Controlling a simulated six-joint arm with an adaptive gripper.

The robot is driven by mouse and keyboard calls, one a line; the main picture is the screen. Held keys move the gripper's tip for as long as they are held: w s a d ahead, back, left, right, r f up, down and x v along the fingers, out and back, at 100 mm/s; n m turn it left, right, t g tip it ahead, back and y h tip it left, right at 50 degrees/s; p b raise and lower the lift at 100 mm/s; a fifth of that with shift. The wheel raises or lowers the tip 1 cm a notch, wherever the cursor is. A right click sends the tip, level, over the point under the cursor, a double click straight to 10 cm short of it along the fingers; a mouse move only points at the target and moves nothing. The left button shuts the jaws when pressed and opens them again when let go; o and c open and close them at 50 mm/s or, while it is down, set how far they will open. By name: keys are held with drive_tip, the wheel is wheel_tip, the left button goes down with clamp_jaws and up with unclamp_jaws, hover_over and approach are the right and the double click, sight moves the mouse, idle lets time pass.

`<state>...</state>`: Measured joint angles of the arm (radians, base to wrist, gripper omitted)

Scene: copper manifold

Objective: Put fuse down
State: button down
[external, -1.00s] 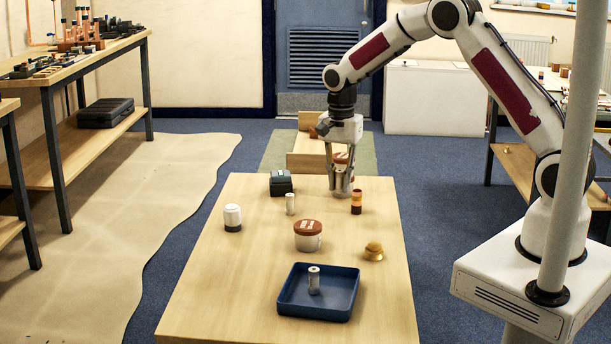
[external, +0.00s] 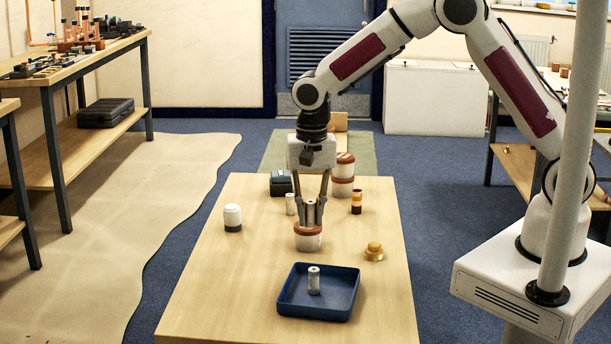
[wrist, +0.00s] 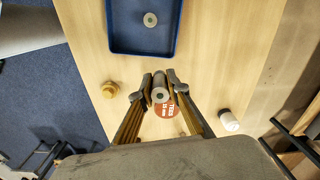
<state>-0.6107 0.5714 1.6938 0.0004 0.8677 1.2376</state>
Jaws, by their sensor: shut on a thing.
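My gripper (external: 311,222) is shut on a grey cylindrical fuse (external: 311,209), held upright between the fingers. The fuse also shows between the fingertips in the wrist view (wrist: 160,94). It is over or just behind the red-lidded white jar (external: 308,239); I cannot tell whether it touches the lid. Another grey fuse (external: 314,281) stands upright in the blue tray (external: 338,313), in front of my gripper; both show at the top of the wrist view. A further small grey cylinder (external: 290,204) stands on the table, left of my gripper.
A brass knob-like part (external: 374,252) stands right of the jar, and an orange-and-brown cylinder (external: 356,203) stands behind it. A white jar with a dark base (external: 232,218) is at the left. A dark box (external: 281,183) and stacked red-lidded jars (external: 344,175) stand at the back. Bare table surrounds the tray.

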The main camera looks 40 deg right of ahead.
drive_tip(key=s+a+f+n, duration=0.1)
drive_tip(key=s+a+n, duration=0.2)
drive_tip(key=s, duration=0.7)
drive_tip(key=shift+s+a+f+n, duration=0.2)
drive_tip(key=shift+s+a+n, duration=0.15)
drive_tip(key=shift+a, duration=0.6)
drive_tip(key=shift+f, duration=0.1)
hover_over(327, 299)
drive_tip(key=shift+w+f, duration=0.1)
drive_tip(key=shift+f, duration=2.95)
drive_tip(key=shift+f, duration=1.85)
drive_tip(key=shift+f, duration=0.15)
